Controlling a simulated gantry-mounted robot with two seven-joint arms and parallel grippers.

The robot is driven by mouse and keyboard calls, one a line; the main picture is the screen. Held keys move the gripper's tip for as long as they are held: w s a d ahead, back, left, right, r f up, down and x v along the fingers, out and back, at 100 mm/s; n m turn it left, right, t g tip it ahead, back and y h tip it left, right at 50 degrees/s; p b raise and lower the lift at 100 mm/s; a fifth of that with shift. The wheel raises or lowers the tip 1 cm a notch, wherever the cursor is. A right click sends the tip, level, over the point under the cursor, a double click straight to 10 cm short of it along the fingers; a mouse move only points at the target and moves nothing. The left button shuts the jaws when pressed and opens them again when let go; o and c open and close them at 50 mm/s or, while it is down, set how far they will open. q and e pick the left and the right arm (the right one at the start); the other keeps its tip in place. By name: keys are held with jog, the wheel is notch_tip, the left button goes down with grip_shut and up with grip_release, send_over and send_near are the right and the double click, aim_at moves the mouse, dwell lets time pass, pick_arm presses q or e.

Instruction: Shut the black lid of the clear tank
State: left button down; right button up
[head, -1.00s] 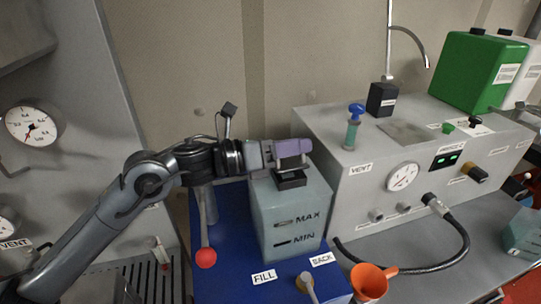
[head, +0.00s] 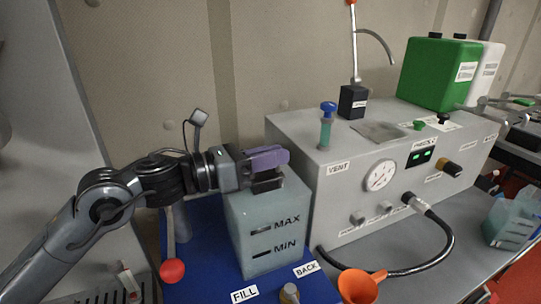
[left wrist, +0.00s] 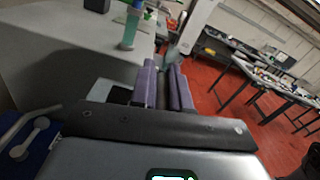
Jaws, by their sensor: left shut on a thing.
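The clear tank (head: 265,225), pale teal with MAX and MIN marks, stands upright on a blue base. The black lid (head: 268,184) shows as a dark block at the tank's top, partly hidden under my fingers. My left gripper (head: 266,159) has purple fingers and lies over the tank top from the left. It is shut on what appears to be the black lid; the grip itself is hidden. The fingers also show in the left wrist view (left wrist: 167,88). I cannot tell whether the lid sits flush. My right gripper is not in view.
A grey machine (head: 335,170) with a gauge and a blue-topped syringe (head: 327,125) stands close right of the tank. An orange funnel (head: 358,286) is in front. A red-knobbed lever (head: 172,271) stands left of the tank, below my arm.

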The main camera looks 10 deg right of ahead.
pick_arm(q)
jog(key=shift+s+d+r, duration=0.15)
jog(key=shift+s+r, duration=0.1)
jog(key=c, duration=1.2)
grip_release()
jog(key=shift+f, duration=0.25)
jog(key=shift+w, duration=0.1)
jog(key=v, duration=1.1)
jog(key=shift+b, duration=0.3)
